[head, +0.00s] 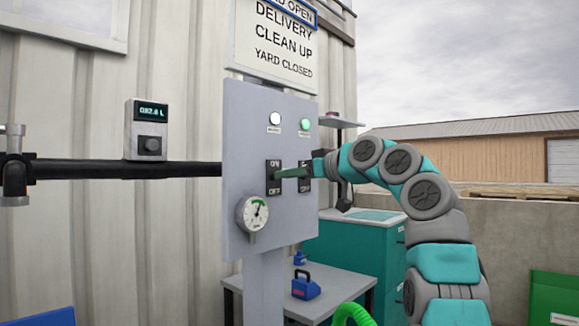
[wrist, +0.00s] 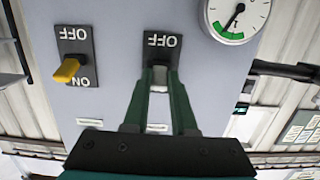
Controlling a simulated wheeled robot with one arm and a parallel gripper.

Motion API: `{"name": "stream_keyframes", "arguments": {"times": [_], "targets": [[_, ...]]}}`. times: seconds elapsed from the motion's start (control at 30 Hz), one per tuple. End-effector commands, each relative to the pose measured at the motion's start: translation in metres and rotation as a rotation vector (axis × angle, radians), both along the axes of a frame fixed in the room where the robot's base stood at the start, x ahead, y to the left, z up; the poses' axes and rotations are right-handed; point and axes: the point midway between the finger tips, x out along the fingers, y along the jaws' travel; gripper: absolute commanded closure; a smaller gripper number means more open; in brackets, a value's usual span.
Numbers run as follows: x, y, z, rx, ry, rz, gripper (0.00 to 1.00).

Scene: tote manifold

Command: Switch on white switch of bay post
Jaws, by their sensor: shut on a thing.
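The bay post's grey panel (head: 240,110) carries two switches on black ON/OFF plates, side by side. My gripper (wrist: 160,78) is shut at the left switch (head: 270,187), around its pale lever, which the fingers mostly hide. In the upside-down wrist view this switch's plate (wrist: 162,40) shows OFF at the top; its ON end is hidden. I cannot tell which way the lever is tipped. The other switch has a yellow lever (wrist: 67,71) and stands apart from the fingers. Above the switches are a white lamp (head: 275,119) on the left and a green lamp (head: 305,125) on the right.
A round gauge (head: 252,213) sits low on the panel. A black pipe (head: 100,170) with a digital meter (head: 146,130) runs in from the left. Below are a grey table (head: 335,284) with a blue item (head: 306,287) and a teal cabinet (head: 365,250).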

Motion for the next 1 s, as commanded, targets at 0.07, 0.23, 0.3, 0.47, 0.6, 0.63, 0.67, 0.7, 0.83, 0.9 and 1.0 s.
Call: {"name": "stream_keyframes", "arguments": {"times": [0.07,0.23,0.3,0.47,0.6,0.63,0.67,0.7,0.83,0.9,1.0], "targets": [[-0.0003,-0.0002,0.0021,-0.002,0.002,-0.001,1.0],[-0.0002,-0.0003,0.0011,-0.001,0.0,-0.001,1.0],[-0.0002,-0.0004,0.001,-0.001,0.001,-0.001,0.72],[-0.0002,-0.0003,0.0009,-0.002,0.001,-0.001,0.54],[-0.0002,-0.0003,0.0006,-0.002,0.001,-0.001,0.45],[-0.0002,-0.0003,0.0005,-0.002,0.001,-0.001,0.45],[-0.0001,-0.0002,0.0005,-0.002,0.001,-0.001,0.45],[-0.0001,-0.0002,0.0005,-0.002,0.001,-0.001,0.45],[-0.0008,-0.0011,0.0004,-0.002,0.001,-0.001,0.45],[-0.0026,-0.0033,0.0005,-0.001,0.001,-0.001,0.45],[-0.0075,-0.0097,0.0011,-0.001,-0.001,-0.001,0.45]]}}
